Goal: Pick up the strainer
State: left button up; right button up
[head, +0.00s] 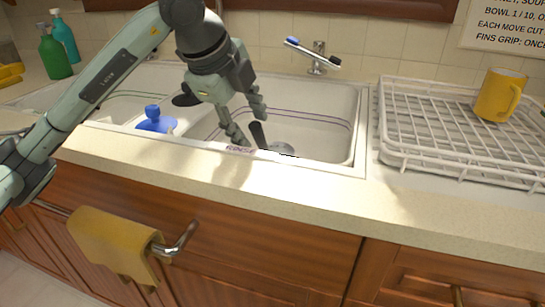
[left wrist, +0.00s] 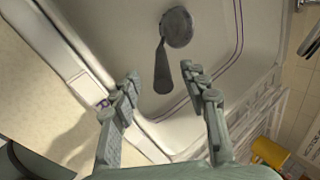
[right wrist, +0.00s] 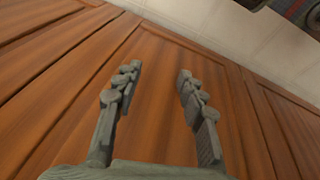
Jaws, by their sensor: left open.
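The strainer has a dark handle (head: 258,134) and a round grey head (head: 283,149), and lies in the white sink basin (head: 310,121), partly hidden by the sink's front rim in the head view. In the left wrist view the strainer's head (left wrist: 177,27) is at the top, its handle pointing down toward the space between my fingers. My left gripper (head: 251,122) is open and empty, above the basin beside the handle. My right gripper (right wrist: 159,70) is open and empty, facing wooden cabinet fronts. It does not show in the head view.
A white wire rack (head: 440,150) with a yellow mug (head: 500,95) stands right of the sink. A blue stopper-like object (head: 156,121) sits at the left basin. A faucet (head: 318,58) is behind. A yellow towel (head: 112,242) hangs on a bar below the counter.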

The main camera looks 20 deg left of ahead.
aim_at(261, 143)
pick_arm(q)
jog(key=x, duration=0.7)
jog(key=shift+w+d+f+p, duration=0.1)
jog(key=shift+w+p, duration=0.1)
jog(key=shift+p, duration=0.2)
pick_arm(e)
jog(key=shift+s+f, duration=0.1)
jog(key=shift+f, duration=0.8)
pick_arm(q)
jog(key=shift+c, duration=0.3)
grip_shut()
